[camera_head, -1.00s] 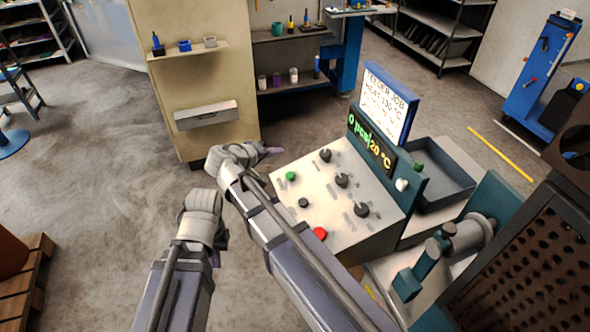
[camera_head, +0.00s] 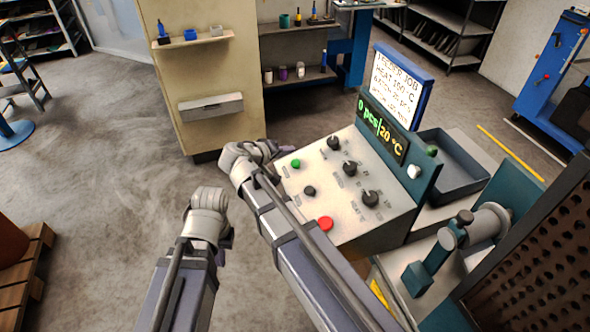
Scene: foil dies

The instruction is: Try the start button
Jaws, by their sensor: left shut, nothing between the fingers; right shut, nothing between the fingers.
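The green button (camera_head: 296,163) is on the left edge of the sloped pale control panel (camera_head: 345,215). A red button (camera_head: 325,223) is at the panel's near end, and several dark knobs lie between. The display (camera_head: 382,128) reads 0 pcs/20 °C. My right gripper (camera_head: 269,152) is shut and empty, left of the green button in the picture; its fingers are partly hidden by my wrist, and I cannot tell the exact gap. My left gripper (camera_head: 227,237) is shut and empty over the floor, left of the panel and apart from it, largely hidden behind its wrist.
A job sign (camera_head: 397,85) stands above the display, with a dark tray (camera_head: 455,165) behind. A teal-and-grey machine (camera_head: 470,235) is at right. A beige cabinet (camera_head: 205,75) with a drawer stands beyond my grippers. A wooden pallet (camera_head: 25,270) is at left; open floor lies between.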

